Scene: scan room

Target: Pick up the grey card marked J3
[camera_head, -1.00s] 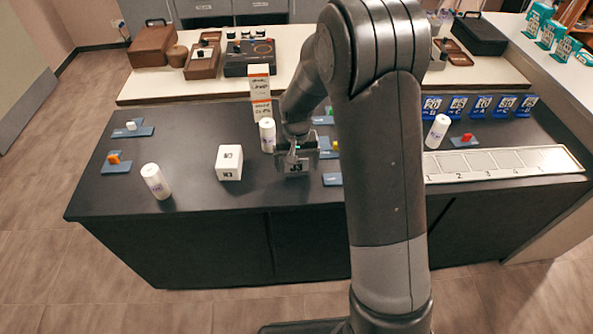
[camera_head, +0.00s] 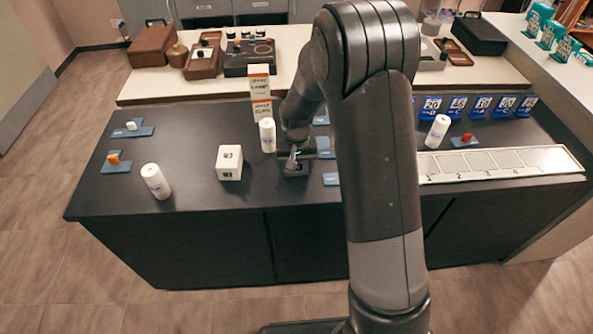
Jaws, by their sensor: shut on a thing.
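My gripper (camera_head: 296,156) hangs over the middle of the dark counter, partly behind my own arm. It is shut on the grey card (camera_head: 293,161), which shows as a thin, nearly edge-on strip between the fingers. Its J3 mark cannot be read from here. A small dark block (camera_head: 299,170) with a pale mark is just below the fingers. I cannot tell whether the card touches it.
A white box (camera_head: 229,163) stands left of my gripper, and a white bottle (camera_head: 267,135) stands close behind. Another bottle (camera_head: 156,181) is at the front left. A numbered white strip (camera_head: 505,174) lies at right.

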